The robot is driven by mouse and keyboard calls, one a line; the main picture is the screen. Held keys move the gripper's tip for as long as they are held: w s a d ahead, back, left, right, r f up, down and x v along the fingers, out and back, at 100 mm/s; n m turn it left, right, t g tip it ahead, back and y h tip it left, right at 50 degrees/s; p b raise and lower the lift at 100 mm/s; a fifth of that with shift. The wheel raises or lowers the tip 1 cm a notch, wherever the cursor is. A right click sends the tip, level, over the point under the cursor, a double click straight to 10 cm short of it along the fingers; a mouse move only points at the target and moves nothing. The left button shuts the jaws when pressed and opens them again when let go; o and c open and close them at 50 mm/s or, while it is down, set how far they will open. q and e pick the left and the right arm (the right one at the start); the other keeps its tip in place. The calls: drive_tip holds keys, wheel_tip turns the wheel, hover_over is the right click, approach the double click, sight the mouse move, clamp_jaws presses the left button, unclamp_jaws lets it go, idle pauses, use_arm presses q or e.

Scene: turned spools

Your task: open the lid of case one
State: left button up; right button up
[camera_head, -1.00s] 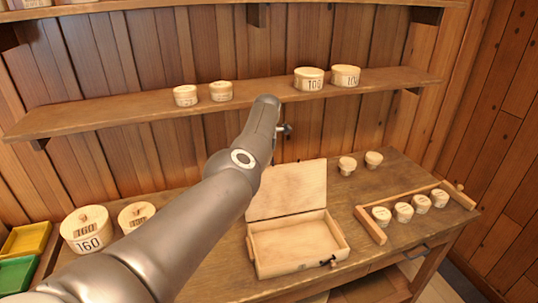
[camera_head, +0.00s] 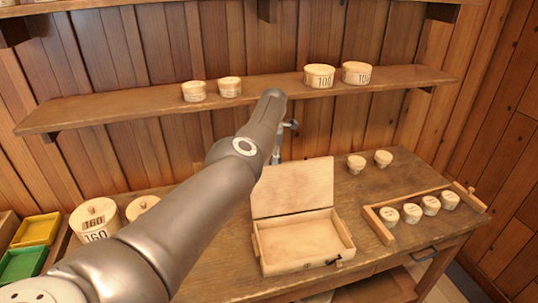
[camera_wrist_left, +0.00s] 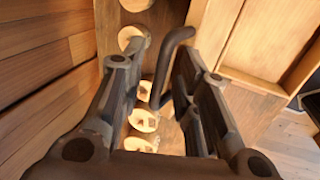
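One case (camera_head: 262,252), a pale wooden box, stands on the workbench in the head view, its inside open to view. Its lid (camera_head: 292,187) stands up at the back edge, leaning back, fully clear of the box. A small dark catch (camera_head: 337,261) is on its front. My left gripper is mostly hidden behind its own arm in the head view, above and behind the lid. In the left wrist view my left gripper (camera_wrist_left: 152,75) has its fingers apart. A dark bent bar (camera_wrist_left: 176,60) shows between them; I cannot tell what it is. My right gripper is not in view.
A wooden rack (camera_head: 376,228) with several small round boxes is right of the case. Two small boxes (camera_head: 356,164) stand behind it. Larger round boxes (camera_head: 92,222) and yellow and green trays (camera_head: 36,231) are at left. A shelf (camera_head: 130,108) runs above the bench (camera_head: 215,255).

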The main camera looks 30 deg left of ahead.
use_arm(q)
drive_tip(key=v, duration=1.2)
drive_tip(key=shift+f, duration=0.1)
idle(0.5)
